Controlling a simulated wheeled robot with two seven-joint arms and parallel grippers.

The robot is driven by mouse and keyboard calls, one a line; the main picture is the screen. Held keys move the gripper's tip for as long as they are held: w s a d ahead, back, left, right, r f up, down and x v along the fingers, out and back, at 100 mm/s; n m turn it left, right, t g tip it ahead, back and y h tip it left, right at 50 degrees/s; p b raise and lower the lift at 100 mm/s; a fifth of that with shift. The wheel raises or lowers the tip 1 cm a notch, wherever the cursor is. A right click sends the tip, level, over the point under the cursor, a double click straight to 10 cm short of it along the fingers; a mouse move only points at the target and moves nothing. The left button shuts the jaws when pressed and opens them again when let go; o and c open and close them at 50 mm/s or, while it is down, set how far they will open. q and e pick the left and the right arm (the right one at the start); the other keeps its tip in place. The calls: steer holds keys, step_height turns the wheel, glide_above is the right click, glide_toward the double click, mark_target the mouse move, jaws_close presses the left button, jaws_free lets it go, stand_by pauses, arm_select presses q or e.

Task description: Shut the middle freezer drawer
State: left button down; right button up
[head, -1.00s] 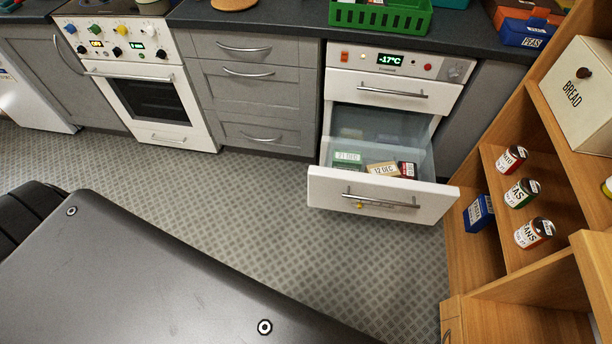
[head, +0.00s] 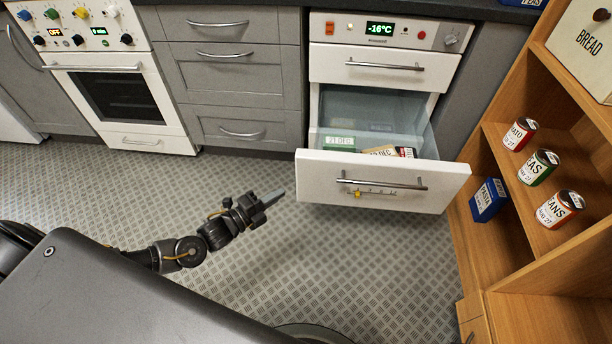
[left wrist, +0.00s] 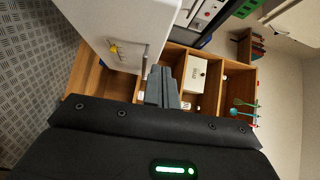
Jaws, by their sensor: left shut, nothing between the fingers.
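The middle freezer drawer (head: 310,178) is pulled well out, with a white front and a horizontal metal bar handle (head: 382,184). Frozen packs (head: 384,151), one labelled 21 DEC, lie inside it. The freezer (head: 328,61) has a closed drawer above and a display reading -16°C. My left gripper (head: 272,198) is shut and empty, just left of and in front of the drawer front, apart from it. In the left wrist view the fingers (left wrist: 162,88) point past the white drawer front (left wrist: 108,28), with its handle close by. My right gripper is not in view.
A wooden shelf unit (head: 478,250) with several cans and a blue pasta box (head: 487,200) stands close to the right of the drawer. A white oven (head: 112,88) and grey cabinet drawers (head: 232,75) are to the left. The patterned floor before them is clear.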

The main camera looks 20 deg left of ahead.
arm_select(q)
glide_toward(316, 161)
steer(key=s+d, duration=0.2)
steer(key=d, duration=0.1)
steer(key=shift+w+d+f+b, duration=0.1)
steer(key=shift+w+b, duration=0.35)
steer(key=shift+w, duration=1.3)
steer(key=shift+w+f+b, duration=0.1)
steer(key=shift+w+b, duration=0.3)
steer(key=shift+w, duration=1.4)
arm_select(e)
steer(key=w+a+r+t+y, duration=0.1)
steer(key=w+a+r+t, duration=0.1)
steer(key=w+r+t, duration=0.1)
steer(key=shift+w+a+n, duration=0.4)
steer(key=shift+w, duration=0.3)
